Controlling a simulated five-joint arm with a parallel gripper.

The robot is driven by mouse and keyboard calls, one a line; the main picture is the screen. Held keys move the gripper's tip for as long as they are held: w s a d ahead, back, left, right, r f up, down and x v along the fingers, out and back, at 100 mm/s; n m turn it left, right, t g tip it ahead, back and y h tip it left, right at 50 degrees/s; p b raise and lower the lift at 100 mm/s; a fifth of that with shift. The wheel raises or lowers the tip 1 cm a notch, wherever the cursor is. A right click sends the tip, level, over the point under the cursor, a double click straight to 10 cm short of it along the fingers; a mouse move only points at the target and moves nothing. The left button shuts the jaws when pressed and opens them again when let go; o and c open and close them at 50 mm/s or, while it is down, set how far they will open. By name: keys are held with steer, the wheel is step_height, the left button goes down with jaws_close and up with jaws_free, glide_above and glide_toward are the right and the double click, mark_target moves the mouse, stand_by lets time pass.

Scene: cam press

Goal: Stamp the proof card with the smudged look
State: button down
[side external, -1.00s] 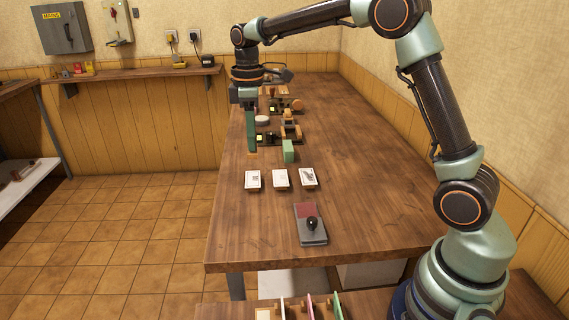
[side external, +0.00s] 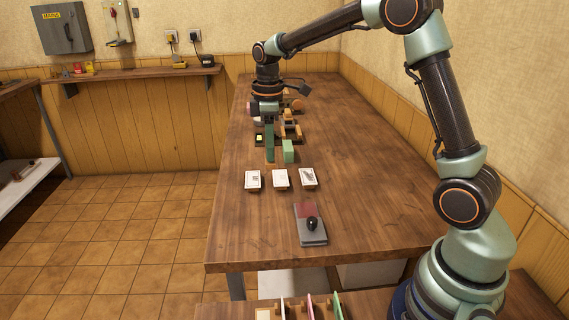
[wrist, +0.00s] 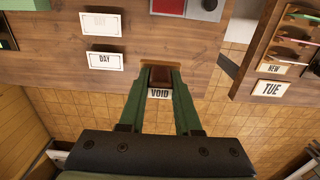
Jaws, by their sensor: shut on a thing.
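My gripper (side external: 270,160) hangs over the left part of the table, beside a green block (side external: 288,151). In the wrist view its two green fingers (wrist: 160,80) are closed on a brown piece (wrist: 161,75), with a white label reading VOID (wrist: 160,93) just below it. Three white cards stand in a row in front: a left card (side external: 252,179), a middle card (side external: 280,179) and a right card (side external: 308,177). The right one carries dark streaky marks. A grey and red pad (side external: 311,225) with a black knob lies in front of them.
Several small wooden and black devices (side external: 290,115) crowd the table behind my gripper. A rack with coloured pieces (side external: 310,307) stands in the foreground; its labels NEW (wrist: 274,69) and TUE (wrist: 271,89) show in the wrist view. The table's right side is clear.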

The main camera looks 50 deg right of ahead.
steer(key=shift+s+d+f, duration=1)
steer(key=shift+s+f, duration=0.25)
steer(key=shift+f, duration=1.05)
steer(key=shift+s+d+f, duration=0.95)
steer(key=shift+s+f, duration=0.25)
steer(key=shift+f, duration=1.05)
steer(key=shift+s+d+f, duration=1)
steer(key=shift+s+f, duration=0.25)
steer(key=shift+f, duration=1.05)
steer(key=shift+f, duration=0.6)
step_height(320, 180, up, 7)
steer(key=w+d+r, duration=0.1)
steer(key=w+d, duration=0.7)
steer(key=d, duration=0.4)
steer(key=shift+w+f, duration=0.15)
steer(key=shift+f, duration=1.25)
steer(key=shift+w+f, duration=0.1)
steer(key=shift+f, duration=1.3)
